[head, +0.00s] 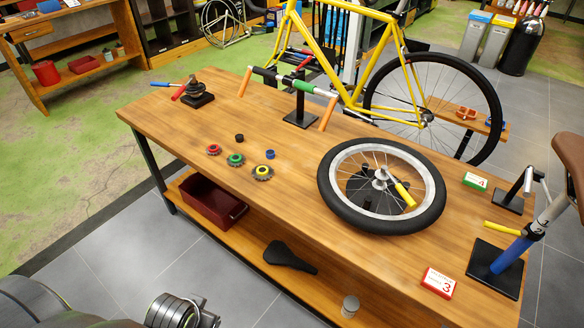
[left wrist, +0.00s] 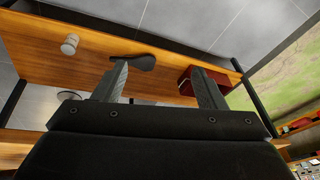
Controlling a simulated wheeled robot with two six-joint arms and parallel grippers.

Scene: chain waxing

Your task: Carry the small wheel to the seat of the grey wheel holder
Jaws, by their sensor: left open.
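A spoked wheel (head: 349,219) with a black tyre and silver rim lies flat at the right part of the wooden workbench in the head view. It is the only loose wheel on the bench. A dark part (head: 365,182) shows between its spokes near the hub; I cannot tell whether it is the grey wheel holder, and no seat is clearly seen. A yellow handle (head: 405,194) shows at the hub. My left gripper (left wrist: 158,70) is open and empty in the left wrist view, over the lower shelf area and away from the wheel. My right gripper is not in view.
Red, green and yellow-centred sprockets (head: 236,160) lie mid-bench (head: 180,130). A clamp stand (head: 300,119) and a yellow bicycle (head: 405,55) stand behind. A blue stand (head: 510,255) is at right. The shelf holds a red bin (head: 212,203), saddle (head: 290,258) and white jar (head: 350,306).

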